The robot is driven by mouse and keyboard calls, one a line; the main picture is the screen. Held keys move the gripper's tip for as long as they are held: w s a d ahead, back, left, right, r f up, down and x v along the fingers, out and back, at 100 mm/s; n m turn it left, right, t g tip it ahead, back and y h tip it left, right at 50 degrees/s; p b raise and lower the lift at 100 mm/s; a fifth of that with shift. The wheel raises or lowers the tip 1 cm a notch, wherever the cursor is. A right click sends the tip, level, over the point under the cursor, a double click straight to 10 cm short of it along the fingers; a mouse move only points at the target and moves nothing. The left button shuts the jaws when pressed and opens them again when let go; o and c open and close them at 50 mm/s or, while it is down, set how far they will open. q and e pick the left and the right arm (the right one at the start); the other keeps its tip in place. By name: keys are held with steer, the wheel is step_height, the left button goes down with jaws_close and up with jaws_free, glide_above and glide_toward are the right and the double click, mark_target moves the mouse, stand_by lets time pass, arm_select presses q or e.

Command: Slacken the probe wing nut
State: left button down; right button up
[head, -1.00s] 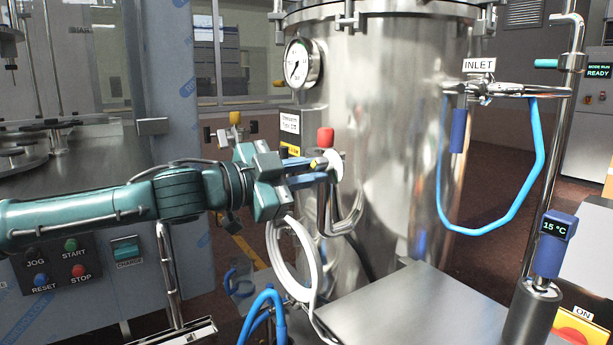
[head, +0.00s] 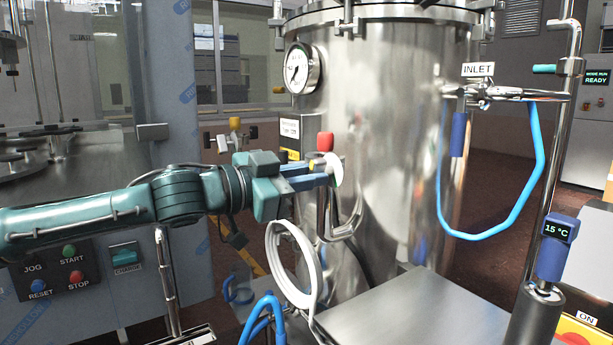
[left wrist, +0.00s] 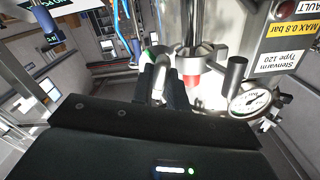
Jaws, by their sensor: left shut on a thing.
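My left gripper (head: 325,170) reaches in from the left to the front of the steel tank, beside a red cap (head: 325,141). It is shut on a small part at a white disc (head: 337,168), which I take to be the wing nut; the fingers hide most of it. In the left wrist view the fingers (left wrist: 163,82) are close together around a pale metal piece, left of the red cap (left wrist: 192,81). A blue probe head (head: 556,246) reading 15 °C stands on a post at the right. My right gripper is not in view.
The steel tank (head: 395,130) carries a pressure gauge (head: 302,68) above the gripper. Bent steel pipe and a white coiled hose (head: 275,250) are close below it. A blue hose (head: 535,190) hangs from the inlet at right. A steel-topped box (head: 400,310) stands in front.

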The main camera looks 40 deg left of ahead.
arm_select(q)
steer(key=c, duration=1.4)
jaws_free()
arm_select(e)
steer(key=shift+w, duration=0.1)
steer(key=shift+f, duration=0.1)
